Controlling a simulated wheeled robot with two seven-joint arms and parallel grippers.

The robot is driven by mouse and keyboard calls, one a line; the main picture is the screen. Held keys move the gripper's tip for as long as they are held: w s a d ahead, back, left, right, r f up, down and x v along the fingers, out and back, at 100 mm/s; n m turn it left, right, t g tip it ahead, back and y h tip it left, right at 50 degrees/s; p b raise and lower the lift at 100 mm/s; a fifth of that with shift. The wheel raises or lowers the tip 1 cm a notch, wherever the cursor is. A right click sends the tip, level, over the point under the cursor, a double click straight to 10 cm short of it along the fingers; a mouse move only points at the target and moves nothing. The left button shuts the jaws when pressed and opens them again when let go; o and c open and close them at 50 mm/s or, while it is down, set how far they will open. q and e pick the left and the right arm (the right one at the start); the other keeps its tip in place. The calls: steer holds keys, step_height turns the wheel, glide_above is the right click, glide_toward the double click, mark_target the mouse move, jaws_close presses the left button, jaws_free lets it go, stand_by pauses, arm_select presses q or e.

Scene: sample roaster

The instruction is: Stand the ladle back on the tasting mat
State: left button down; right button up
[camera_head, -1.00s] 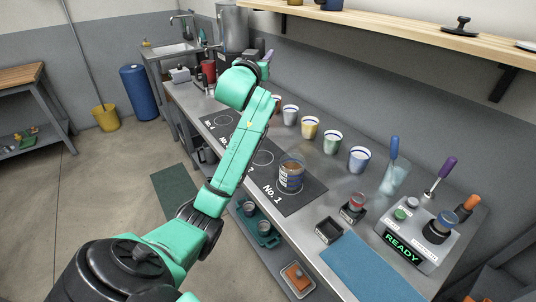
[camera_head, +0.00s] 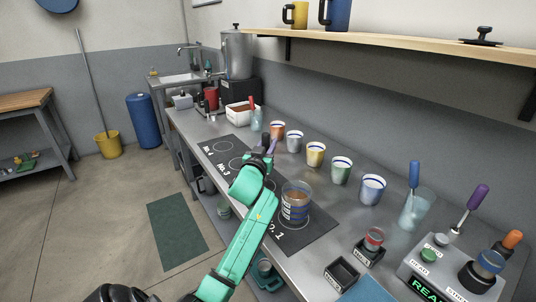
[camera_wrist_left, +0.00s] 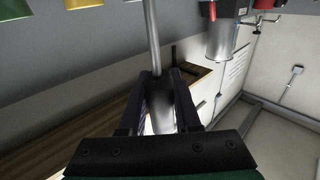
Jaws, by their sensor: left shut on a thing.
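My left gripper (camera_head: 262,158) is over the back part of the dark tasting mat (camera_head: 318,228), in front of the row of cups. It is shut on the ladle, whose grey metal shaft (camera_wrist_left: 153,38) rises between the two fingers in the left wrist view. A small purple part (camera_head: 271,147) shows at the gripper in the head view. The ladle's bowl is hidden or too small to make out. I cannot tell whether the ladle touches the mat. My right gripper is not in view.
A glass jar with brown contents (camera_head: 295,204) stands on the mat near No. 1. Several cups, such as the yellow one (camera_head: 315,154), line the counter behind. A white bin (camera_head: 239,115) stands farther back. A button panel (camera_head: 440,258) is at the right.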

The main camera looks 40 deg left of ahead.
arm_select(q)
step_height(320, 180, down, 3)
steer(key=shift+r, duration=0.1)
steer(key=c, duration=0.6)
jaws_free()
steer(key=v, duration=1.2)
steer(key=shift+r+b, duration=0.15)
steer(key=shift+b, duration=0.25)
